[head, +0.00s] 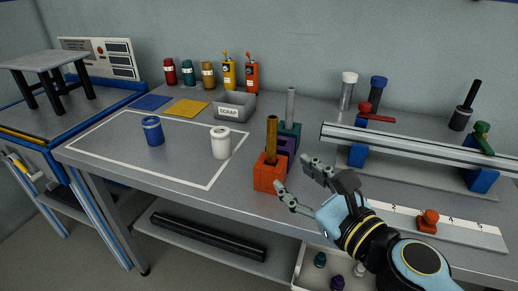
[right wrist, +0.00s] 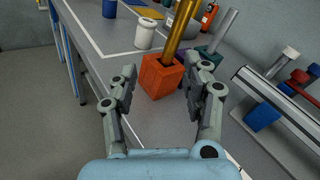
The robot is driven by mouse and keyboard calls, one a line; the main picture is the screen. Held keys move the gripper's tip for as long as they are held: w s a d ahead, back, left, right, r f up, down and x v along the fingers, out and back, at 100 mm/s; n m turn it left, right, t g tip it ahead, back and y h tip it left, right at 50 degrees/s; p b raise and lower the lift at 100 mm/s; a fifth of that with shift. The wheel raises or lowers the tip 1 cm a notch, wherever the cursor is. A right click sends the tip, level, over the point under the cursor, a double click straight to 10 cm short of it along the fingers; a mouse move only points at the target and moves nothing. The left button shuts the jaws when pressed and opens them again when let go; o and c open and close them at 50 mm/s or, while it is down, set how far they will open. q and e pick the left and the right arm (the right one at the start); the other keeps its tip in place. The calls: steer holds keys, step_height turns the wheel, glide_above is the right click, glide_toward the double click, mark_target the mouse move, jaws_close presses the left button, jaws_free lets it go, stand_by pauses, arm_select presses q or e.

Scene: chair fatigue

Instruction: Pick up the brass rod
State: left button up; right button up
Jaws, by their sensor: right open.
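The brass rod (head: 271,138) stands upright in an orange block (head: 268,178) near the front edge of the bench. In the right wrist view the rod (right wrist: 180,28) rises from the orange block (right wrist: 158,78) between and beyond my fingertips. My right gripper (head: 292,175) is open and empty, just right of the orange block, its fingers pointing toward it. In the right wrist view its fingers (right wrist: 168,78) are spread wide, with the block ahead of them. My left gripper is not in view.
A purple block (head: 286,146) and a teal block holding a grey rod (head: 290,104) stand close behind. A white cup (head: 221,143) and a blue cup (head: 152,131) stand left. A rail (head: 420,147) on blue supports lies right. A scrap bin (head: 234,106) is behind.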

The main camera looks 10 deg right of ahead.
mark_target(275, 136)
steer(key=w+r+m, duration=0.1)
steer(key=w, duration=0.1)
steer(key=w+r+m+h, duration=0.1)
steer(key=w+m, duration=0.1)
steer(key=w+m+t+p, duration=0.1)
steer(key=w, duration=0.2)
steer(key=shift+a+r+m, duration=0.1)
steer(key=shift+r+m, duration=0.3)
steer(key=x, duration=0.5)
steer(key=shift+w+f, duration=0.25)
steer(key=shift+w, duration=0.05)
steer(key=shift+c, duration=0.2)
jaws_close()
